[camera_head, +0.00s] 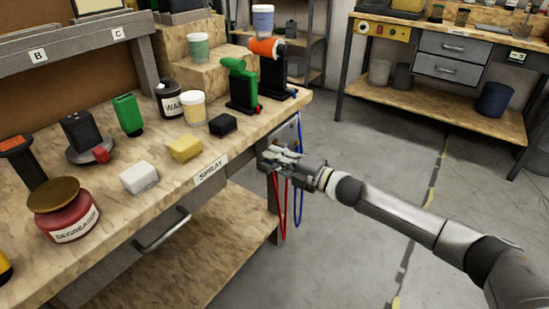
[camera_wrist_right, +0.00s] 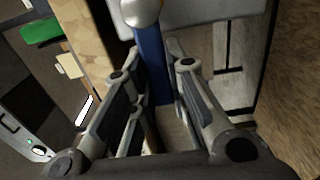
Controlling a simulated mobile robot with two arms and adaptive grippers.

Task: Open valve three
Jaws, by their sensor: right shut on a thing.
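A grey plate (camera_head: 287,133) is fixed to the right end of the wooden workbench, with a red hose (camera_head: 281,205) and a blue hose (camera_head: 299,190) hanging below it. My right gripper (camera_head: 272,156) is at this plate. In the right wrist view, my right gripper's fingers (camera_wrist_right: 158,85) are closed around a straight blue part (camera_wrist_right: 152,65) under a rounded silver end (camera_wrist_right: 140,12). I cannot tell whether this blue part is a valve handle or the hose. No valve number is readable. My left gripper is out of view.
The workbench top (camera_head: 225,165) carries a red degreaser jar (camera_head: 65,215), a yellow block (camera_head: 185,148), a white block (camera_head: 139,177) and green and orange tools near its right end. A second bench (camera_head: 440,100) stands at the back right. The floor between is clear.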

